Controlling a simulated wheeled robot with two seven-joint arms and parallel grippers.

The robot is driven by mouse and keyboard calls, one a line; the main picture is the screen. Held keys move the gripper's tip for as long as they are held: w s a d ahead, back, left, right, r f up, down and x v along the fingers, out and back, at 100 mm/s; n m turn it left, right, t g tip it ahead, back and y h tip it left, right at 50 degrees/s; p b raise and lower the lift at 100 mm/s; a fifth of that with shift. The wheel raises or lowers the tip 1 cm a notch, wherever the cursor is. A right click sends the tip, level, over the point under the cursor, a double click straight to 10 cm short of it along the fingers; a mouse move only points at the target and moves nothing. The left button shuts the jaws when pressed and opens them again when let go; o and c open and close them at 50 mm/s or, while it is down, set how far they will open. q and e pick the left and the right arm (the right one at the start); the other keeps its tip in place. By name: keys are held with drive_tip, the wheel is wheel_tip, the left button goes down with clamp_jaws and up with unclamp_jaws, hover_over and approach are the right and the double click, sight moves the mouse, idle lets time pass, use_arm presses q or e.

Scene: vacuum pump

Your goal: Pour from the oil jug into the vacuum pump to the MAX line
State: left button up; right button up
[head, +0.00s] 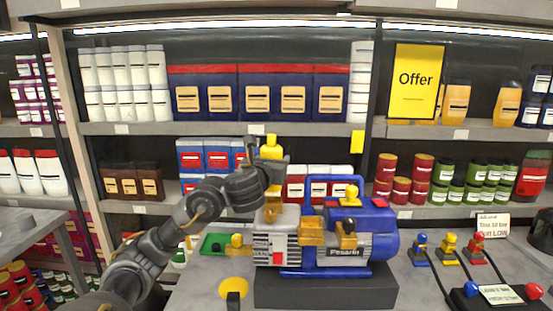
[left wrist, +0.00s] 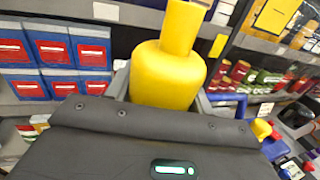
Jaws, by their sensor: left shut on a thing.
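The yellow oil jug (head: 270,149) is held in my left gripper (head: 272,178), above the left end of the vacuum pump (head: 364,222). In the left wrist view the jug (left wrist: 168,75) shows its rounded shoulder and narrow neck, close to upright; the dark gripper body hides its lower part. Below the gripper an amber part shows in the head view; I cannot tell whether it belongs to jug or pump. The pump is blue and grey with a blue handle and stands on a dark block. No MAX line is readable. My right gripper is not in view.
A green tray (head: 209,248) and a yellow funnel-like piece (head: 233,284) lie left of the pump. Coloured connectors with cables (head: 450,246) stand to its right, by a small sign (head: 493,225). Stocked shelves (head: 230,128) close off the back.

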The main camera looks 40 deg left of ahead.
use_arm(q)
drive_tip(key=shift+w+a+f+m+p, duration=0.2)
drive_tip(key=shift+w+f+m+p, duration=0.1)
drive_tip(key=shift+m+p, duration=0.25)
drive_tip(key=s+a+f+m+p, duration=0.1)
drive_tip(key=m, duration=0.1)
drive_tip(key=a+f+m+g+p, duration=0.1)
drive_tip(key=s+a+f+m+g+p, duration=0.1)
drive_tip(key=f+m+p, duration=0.1)
drive_tip(key=shift+s+a+m, duration=0.2)
drive_tip(key=shift+s+m, duration=0.1)
drive_tip(key=shift+m, duration=0.05)
drive_tip(key=shift+s+a+f+m+g+y+p, duration=0.25)
drive_tip(key=shift+a+f+m+p, duration=0.2)
drive_tip(key=shift+m, duration=0.4)
drive_tip(key=shift+s+a+f+m+g+y+p, duration=0.15)
drive_tip(key=shift+s+a+f+m+g+p, duration=0.2)
drive_tip(key=shift+m, duration=0.5)
idle(4.9)
